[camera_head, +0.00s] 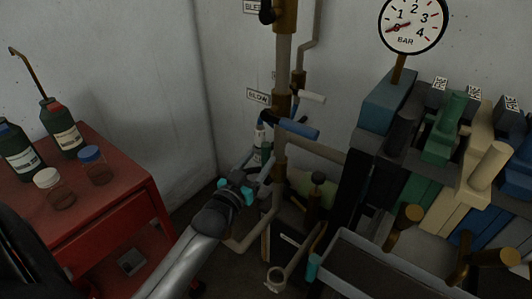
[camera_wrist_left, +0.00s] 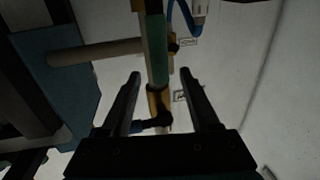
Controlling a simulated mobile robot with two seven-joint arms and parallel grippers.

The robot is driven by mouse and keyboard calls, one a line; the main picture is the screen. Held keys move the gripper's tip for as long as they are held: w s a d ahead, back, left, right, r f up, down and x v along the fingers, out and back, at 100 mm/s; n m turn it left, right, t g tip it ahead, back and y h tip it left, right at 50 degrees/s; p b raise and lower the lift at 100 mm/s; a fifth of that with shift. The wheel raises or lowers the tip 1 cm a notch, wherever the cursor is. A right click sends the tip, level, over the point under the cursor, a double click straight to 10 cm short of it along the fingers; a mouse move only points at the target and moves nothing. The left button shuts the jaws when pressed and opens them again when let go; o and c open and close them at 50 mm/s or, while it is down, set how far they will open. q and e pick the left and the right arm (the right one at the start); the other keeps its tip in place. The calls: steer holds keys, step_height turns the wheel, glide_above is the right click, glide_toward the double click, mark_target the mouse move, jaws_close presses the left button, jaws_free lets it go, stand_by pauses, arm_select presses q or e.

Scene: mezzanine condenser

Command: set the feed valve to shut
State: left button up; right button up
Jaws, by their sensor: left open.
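Upright brass-coloured pipework (camera_head: 284,60) stands near the wall corner. A blue lever handle (camera_head: 298,128) sticks out to the right from it, and a white lever handle (camera_head: 312,97) is just above. I cannot read a feed label, so I cannot tell which is the feed valve. My left gripper (camera_head: 262,163) is open and empty, below and left of the blue handle. In the left wrist view, a brass valve body (camera_wrist_left: 158,100) on the pipe shows between the open fingers (camera_wrist_left: 161,73), with a dark blue lever beside it. I cannot tell whether anything touches. My right gripper is not seen.
A red cabinet (camera_head: 110,205) with bottles and jars stands at the left. A pressure gauge (camera_head: 412,25) and coloured blocks with brass knobs fill the right. A grey tray (camera_head: 375,265) is at the front.

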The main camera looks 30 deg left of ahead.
mark_target(264, 154)
arm_select(q)
steer(key=shift+w+a+b, duration=0.15)
steer(key=shift+w+b, duration=0.1)
steer(key=shift+w, duration=1)
steer(key=shift+w+a+b, duration=0.15)
steer(key=shift+w+b, duration=0.05)
steer(key=shift+w, duration=1)
jaws_close()
